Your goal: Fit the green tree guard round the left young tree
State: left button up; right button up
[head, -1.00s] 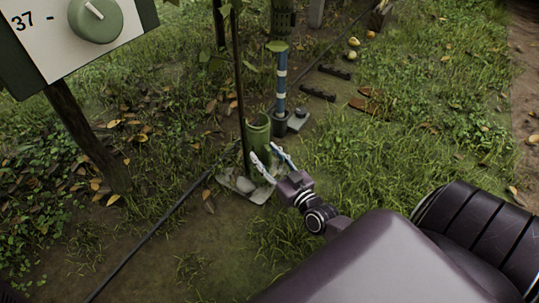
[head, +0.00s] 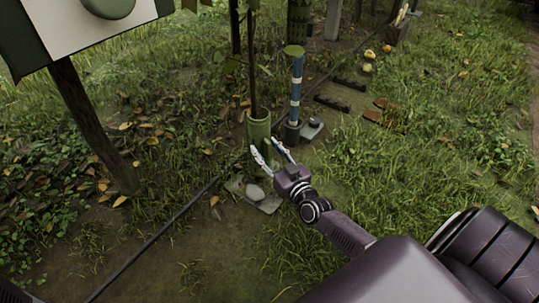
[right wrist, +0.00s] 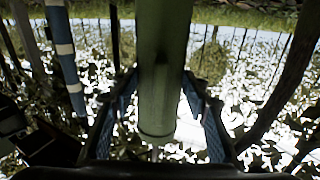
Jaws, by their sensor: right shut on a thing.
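The green tree guard (head: 258,132) is an upright open-topped tube. My right gripper (head: 263,145) is shut on it from the near right side. The left young tree's thin dark trunk (head: 253,80) runs down to the guard's mouth and appears to pass inside it. In the right wrist view the guard (right wrist: 163,70) stands between the two fingers (right wrist: 158,88). Its lower rim shows there, with a thin stem-like thing just below it. Whether the guard touches the ground is unclear. My left gripper is not in view.
A grey slab (head: 268,205) with a stone (head: 254,191) lies at the tree's foot. A blue-and-white banded post (head: 296,90) stands just behind right. A dark hose (head: 165,230) crosses the ground. A signboard post (head: 90,125) stands left. Open grass lies right.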

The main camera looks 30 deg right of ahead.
jog(key=w+f+b, duration=0.3)
jog(key=f+b, duration=0.2)
jog(key=f, duration=0.1)
jog(key=shift+f, duration=0.2)
dwell(0.7)
jog(key=o, duration=1.3)
jog(key=s+d+r+p, duration=0.2)
jog(key=s+p, duration=0.2)
jog(key=s, duration=0.2)
jog(key=shift+s+d, duration=0.3)
jog(key=shift+d, duration=0.05)
